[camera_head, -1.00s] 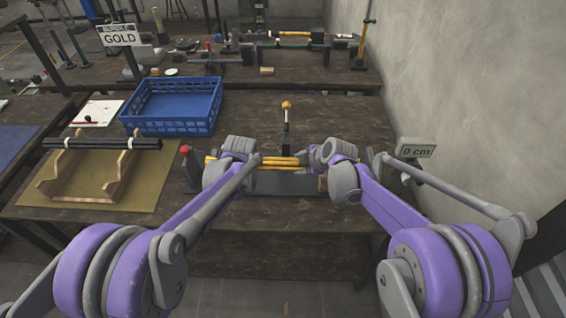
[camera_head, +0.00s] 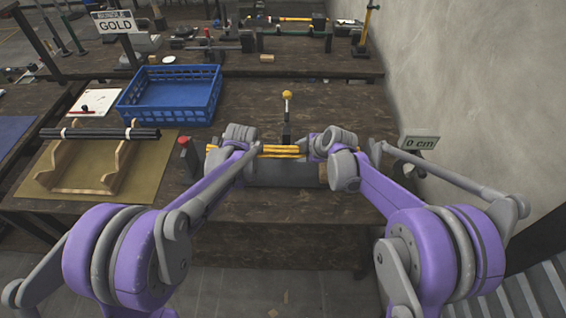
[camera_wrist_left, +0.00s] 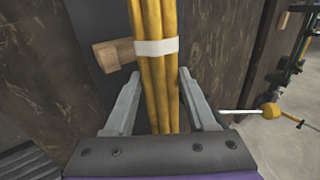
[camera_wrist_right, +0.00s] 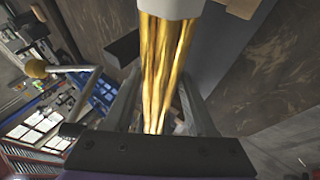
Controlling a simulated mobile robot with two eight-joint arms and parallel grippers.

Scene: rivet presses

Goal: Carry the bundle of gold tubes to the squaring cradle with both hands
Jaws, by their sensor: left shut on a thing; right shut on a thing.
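The bundle of gold tubes (camera_head: 281,151) lies level, left to right, in the head view, above or on a grey block (camera_head: 285,173) at the table's front; I cannot tell whether they touch. My left gripper (camera_wrist_left: 160,85) is shut on its left part, near a white band (camera_wrist_left: 155,47). My right gripper (camera_wrist_right: 160,88) is shut on its right part, near another white band (camera_wrist_right: 170,8). A wooden cradle (camera_head: 112,170) on the left holds a bundle of black tubes (camera_head: 98,134). Which fixture is the squaring cradle is not labelled legibly.
A yellow-knobbed post (camera_head: 287,108) stands just behind the gold bundle. A blue crate (camera_head: 172,95) stands behind left. Table right of the crate is clear.

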